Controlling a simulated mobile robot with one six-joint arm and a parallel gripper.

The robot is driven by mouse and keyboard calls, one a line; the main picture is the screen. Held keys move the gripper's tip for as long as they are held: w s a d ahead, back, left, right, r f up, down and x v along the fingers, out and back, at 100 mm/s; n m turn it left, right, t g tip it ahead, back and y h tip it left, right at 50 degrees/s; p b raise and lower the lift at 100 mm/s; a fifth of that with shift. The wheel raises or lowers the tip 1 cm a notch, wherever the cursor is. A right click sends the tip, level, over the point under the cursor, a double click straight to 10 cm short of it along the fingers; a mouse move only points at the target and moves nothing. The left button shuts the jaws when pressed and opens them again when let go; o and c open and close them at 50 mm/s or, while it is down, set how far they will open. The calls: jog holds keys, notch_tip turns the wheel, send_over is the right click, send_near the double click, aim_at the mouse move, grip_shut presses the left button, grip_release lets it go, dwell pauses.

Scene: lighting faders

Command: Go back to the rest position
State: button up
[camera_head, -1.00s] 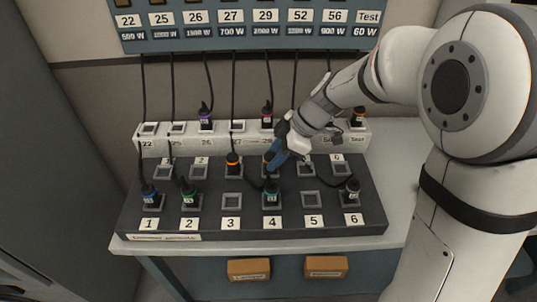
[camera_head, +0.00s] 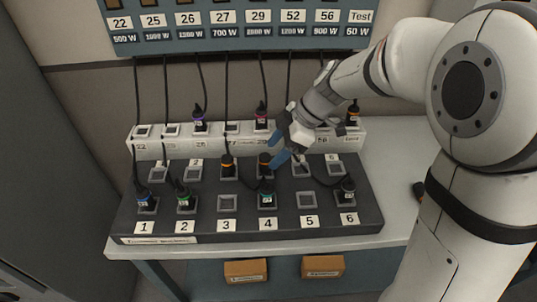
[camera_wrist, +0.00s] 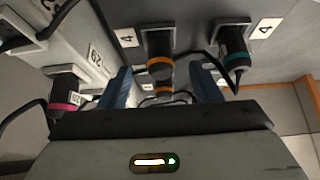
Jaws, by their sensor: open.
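My gripper (camera_head: 279,149) is open over the upper row of the dark socket board (camera_head: 250,233), its blue fingers spread. In the wrist view my gripper (camera_wrist: 160,90) has a finger on each side and holds nothing. An orange-ringed plug (camera_head: 265,161) stands in the upper socket of column 4, just left of the fingertips. It shows ahead, between the fingers' lines, in the wrist view (camera_wrist: 160,45). A teal-ringed plug (camera_head: 266,195) stands in the lower socket 4.
A pale socket strip (camera_head: 180,148) behind holds several plugs, including a pink-ringed one (camera_head: 262,118) near my gripper. Black cables hang from the blue label panel (camera_head: 235,45). Plugs also stand in lower sockets 1, 2 and 6. The right tabletop (camera_head: 390,165) is mostly clear.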

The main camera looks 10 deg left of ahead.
jog(key=s+d+r+m+t+h+p, duration=0.2)
jog(key=s+d+r+m+h, duration=0.1)
jog(key=s+d+m, duration=0.4)
jog(key=s+d+r+m+t+h+p, duration=0.2)
jog(key=s+d+m, duration=0.5)
jog(key=d+m, duration=0.6)
notch_tip(320, 180, up, 2)
jog(key=d+h+p, duration=0.1)
jog(key=d, duration=0.1)
jog(key=shift+d+m, duration=0.3)
jog(key=shift+d, duration=0.05)
jog(key=shift+s, duration=0.1)
